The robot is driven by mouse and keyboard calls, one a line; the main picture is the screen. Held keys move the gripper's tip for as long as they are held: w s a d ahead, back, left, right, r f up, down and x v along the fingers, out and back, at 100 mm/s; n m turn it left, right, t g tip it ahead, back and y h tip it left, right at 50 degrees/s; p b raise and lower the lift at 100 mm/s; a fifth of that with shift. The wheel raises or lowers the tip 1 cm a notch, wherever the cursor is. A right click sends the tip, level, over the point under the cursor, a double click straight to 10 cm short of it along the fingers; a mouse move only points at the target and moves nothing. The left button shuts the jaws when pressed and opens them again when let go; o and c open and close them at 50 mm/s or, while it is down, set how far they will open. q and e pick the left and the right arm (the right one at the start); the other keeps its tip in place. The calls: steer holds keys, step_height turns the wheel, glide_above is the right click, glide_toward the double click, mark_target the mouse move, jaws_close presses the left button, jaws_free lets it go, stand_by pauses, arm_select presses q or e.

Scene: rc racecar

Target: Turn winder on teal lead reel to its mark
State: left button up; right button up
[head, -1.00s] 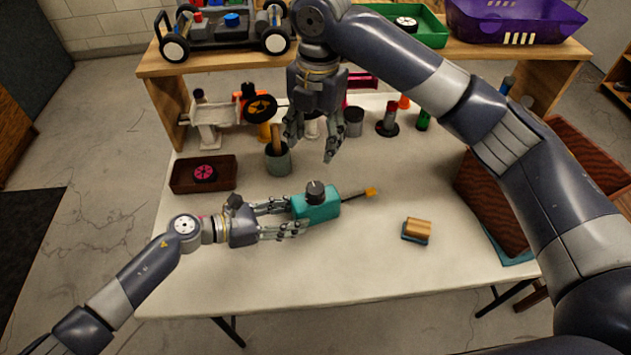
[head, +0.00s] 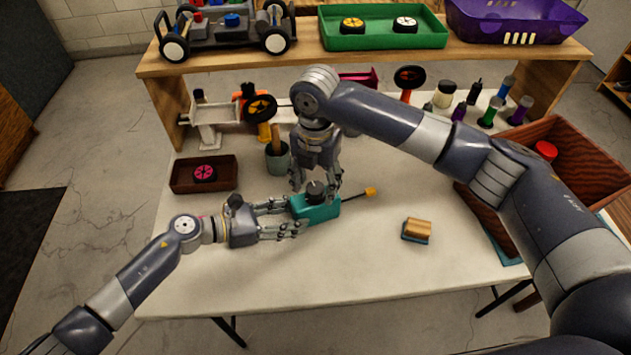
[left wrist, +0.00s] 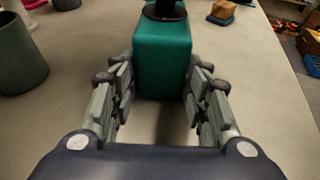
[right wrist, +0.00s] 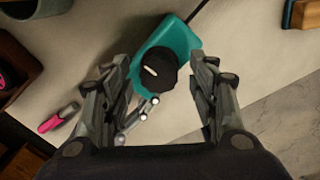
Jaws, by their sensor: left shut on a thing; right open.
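The teal lead reel (head: 318,211) lies on the white table, with a black winder knob (head: 316,190) on top and a lead ending in an orange tip (head: 369,191) to its right. In the right wrist view the winder (right wrist: 157,72) shows a white pointer line; I cannot make out the mark. My left gripper (head: 290,217) is shut on the reel's left end; the left wrist view shows its fingers on both sides of the teal body (left wrist: 162,58). My right gripper (head: 316,194) is open, pointing down above the reel, its fingers on either side of the winder and apart from it.
A grey-green cup (head: 278,158) with a wooden handle stands behind the reel. A brown tray (head: 182,186) with a pink wheel is at the left. A wooden block brush (head: 417,230) lies to the right. A large brown crate (head: 568,138) stands at the right edge. The front table is clear.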

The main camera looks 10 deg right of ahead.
steer(key=c, duration=1.1)
steer(key=shift+m, duration=0.3)
